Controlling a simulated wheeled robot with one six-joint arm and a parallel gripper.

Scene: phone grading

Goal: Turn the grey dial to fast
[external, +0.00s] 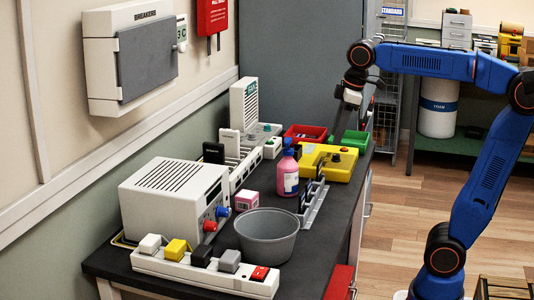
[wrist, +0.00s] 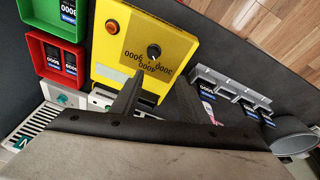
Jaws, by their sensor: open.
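A yellow box (external: 310,160) stands toward the far end of the dark bench; it also shows in the wrist view (wrist: 178,27). On its top are a dark round dial (wrist: 153,51) and an orange-red button (wrist: 112,27). The dial looks nearly black; I see no plainly grey dial. Small lettering around it is upside down, and I cannot make out "fast". My gripper (wrist: 158,92) is open and empty, its fingers pointing toward the yellow box. In the external view my gripper (external: 350,100) hangs above the bench's far end, clear of the box.
A red tray (external: 305,132) and a green tray (external: 350,143) sit behind the yellow box. A pink bottle (external: 287,172), a grey slotted rack (external: 314,205) and a grey bowl (external: 267,235) stand nearer. A power strip (external: 205,272) lies in front. A blue-and-red-knobbed white unit (external: 170,200) is left.

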